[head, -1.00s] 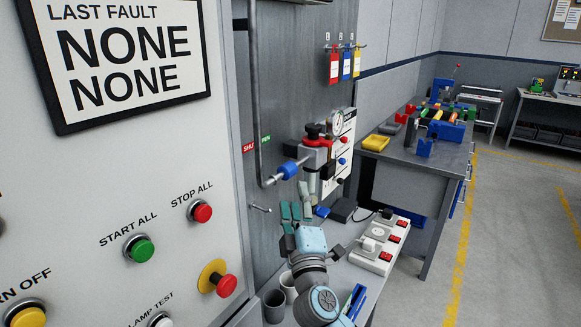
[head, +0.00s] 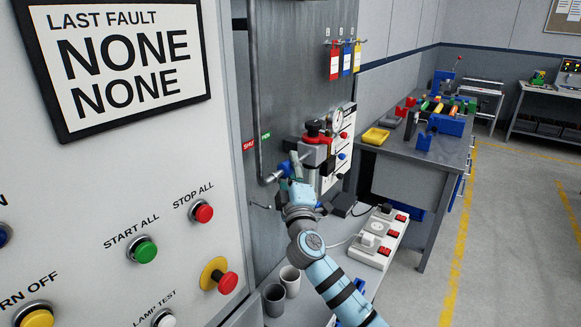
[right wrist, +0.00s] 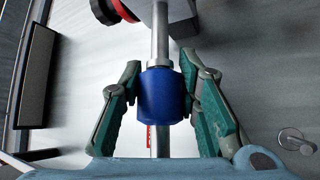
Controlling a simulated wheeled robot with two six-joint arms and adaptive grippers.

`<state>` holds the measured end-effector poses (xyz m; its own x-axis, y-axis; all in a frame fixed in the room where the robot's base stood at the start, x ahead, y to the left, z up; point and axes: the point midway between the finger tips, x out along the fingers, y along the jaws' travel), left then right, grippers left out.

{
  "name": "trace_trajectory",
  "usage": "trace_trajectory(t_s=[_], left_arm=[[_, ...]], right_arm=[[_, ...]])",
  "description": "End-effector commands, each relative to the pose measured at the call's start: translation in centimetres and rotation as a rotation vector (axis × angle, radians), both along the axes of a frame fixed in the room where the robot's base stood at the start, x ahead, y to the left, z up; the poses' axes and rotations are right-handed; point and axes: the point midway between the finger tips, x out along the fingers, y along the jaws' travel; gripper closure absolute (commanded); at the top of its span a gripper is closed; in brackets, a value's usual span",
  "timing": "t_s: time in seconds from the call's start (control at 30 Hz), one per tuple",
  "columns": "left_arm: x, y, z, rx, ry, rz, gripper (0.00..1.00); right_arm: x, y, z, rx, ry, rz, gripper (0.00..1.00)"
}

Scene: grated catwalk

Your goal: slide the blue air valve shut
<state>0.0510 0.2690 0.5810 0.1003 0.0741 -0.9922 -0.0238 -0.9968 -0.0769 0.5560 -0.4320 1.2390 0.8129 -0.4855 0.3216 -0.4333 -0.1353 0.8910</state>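The blue air valve is a blue sleeve (head: 284,169) on a thin horizontal metal pipe at the grey panel in the head view. In the right wrist view the blue sleeve (right wrist: 161,95) sits in the middle of the picture. My right gripper (head: 294,164) is at the sleeve and partly covers it in the head view. In the right wrist view the right gripper (right wrist: 163,84) is open, with one finger on each side of the sleeve. Small gaps seem to show beside it; contact is hard to tell. My left gripper is not in view.
A red SHUT label (head: 249,146) and a green OPEN label (head: 265,135), partly hidden by the vertical pipe (head: 257,95), are on the panel. The regulator (head: 315,152) with a red-and-black knob is close by. A power strip (head: 378,237) and two cups (head: 274,299) stand below.

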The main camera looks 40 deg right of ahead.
Motion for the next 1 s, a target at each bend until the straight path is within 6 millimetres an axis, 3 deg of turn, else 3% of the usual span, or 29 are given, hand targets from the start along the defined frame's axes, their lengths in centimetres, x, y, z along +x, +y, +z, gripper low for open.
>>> trace_trajectory(t_s=[0.17, 0.4, 0.67, 0.7, 0.8, 1.0], left_arm=[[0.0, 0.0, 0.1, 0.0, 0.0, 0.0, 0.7], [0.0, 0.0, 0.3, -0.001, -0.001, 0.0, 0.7], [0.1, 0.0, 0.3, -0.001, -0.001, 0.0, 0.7], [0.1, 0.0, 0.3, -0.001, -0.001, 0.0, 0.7], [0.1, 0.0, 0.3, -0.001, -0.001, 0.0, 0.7], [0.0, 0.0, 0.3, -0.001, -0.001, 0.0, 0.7]], right_arm=[[-0.1, 0.5, -0.1, 0.003, 0.0, 0.002, 0.98], [-0.9, 3.2, -0.1, 0.004, 0.002, 0.0, 0.98], [-1.0, 3.3, -0.2, 0.003, 0.002, 0.001, 0.98], [-1.0, 3.3, -0.2, 0.003, 0.002, 0.001, 0.64], [-1.0, 3.3, -0.1, 0.002, 0.001, 0.0, 0.49], [-1.0, 3.2, -0.1, 0.002, 0.001, -0.001, 0.49]])
